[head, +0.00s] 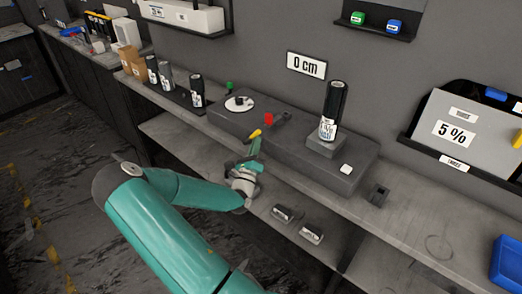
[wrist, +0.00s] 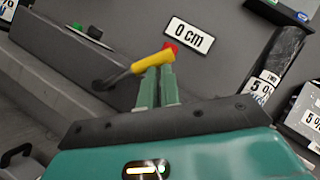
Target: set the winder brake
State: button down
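The winder (head: 290,150) is a long grey unit on the bench, with a black film roll (head: 334,108) upright at its right end. A lever with a yellow grip (head: 255,135) stands at its front edge; the yellow grip (wrist: 153,63) and its dark rod also show in the wrist view. No label tells whether this lever is the brake. A red knob (head: 268,119) is just behind it. My gripper (head: 254,148) is at the yellow grip. In the wrist view its green fingers (wrist: 158,86) are close together, tips at the grip; no clear hold on it shows.
A white disc (head: 239,103) and a green knob (head: 229,86) are at the winder's left end. A "0 cm" sign (head: 306,65) hangs behind. Several rolls stand at left. Two small dark blocks (head: 311,233) lie on the lower shelf. The bench right of the winder is mostly clear.

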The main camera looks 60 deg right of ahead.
jog(key=shift+w+d+r+n+t+y, duration=0.25)
jog(key=shift+w+r+n, duration=0.25)
jog(key=shift+w+r, duration=0.45)
jog(key=shift+w+d+r+n+t+y, duration=0.2)
jog(key=shift+w+r+n, duration=0.3)
jog(key=shift+w+r, duration=0.4)
jog(key=shift+w+a, duration=0.1)
jog(key=shift+w, duration=0.05)
jog(key=shift+a, duration=0.1)
